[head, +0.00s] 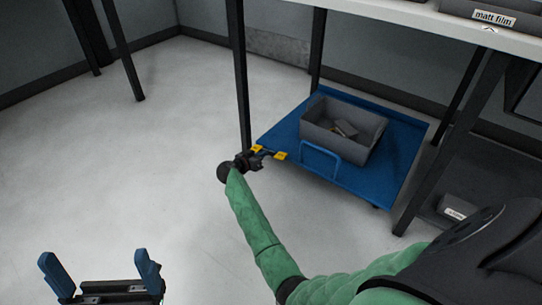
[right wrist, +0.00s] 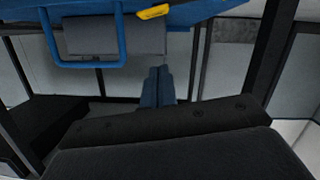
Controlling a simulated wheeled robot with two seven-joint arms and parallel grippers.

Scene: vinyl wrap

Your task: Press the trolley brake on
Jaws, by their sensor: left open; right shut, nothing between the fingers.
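The blue trolley (head: 400,165) stands on the floor under the table, with a blue loop handle (head: 320,160) at its near edge. Yellow shows at two spots by its near left corner, one the brake pedal (head: 280,155); my right gripper (head: 266,153) partly covers that area. In the right wrist view the yellow pedal (right wrist: 153,12) is at the top, on the trolley's edge. My right gripper's blue fingers (right wrist: 158,85) are shut and empty below it in the picture; I cannot tell whether they touch it. My left gripper (head: 104,278) is open and empty at lower left, far from the trolley.
A grey bin (head: 370,129) with small items sits on the trolley. A white table (head: 400,20) on dark legs stands over it; one leg (head: 241,90) is close to my right gripper. A labelled box (head: 462,208) lies at right. The floor (head: 130,170) at left is clear.

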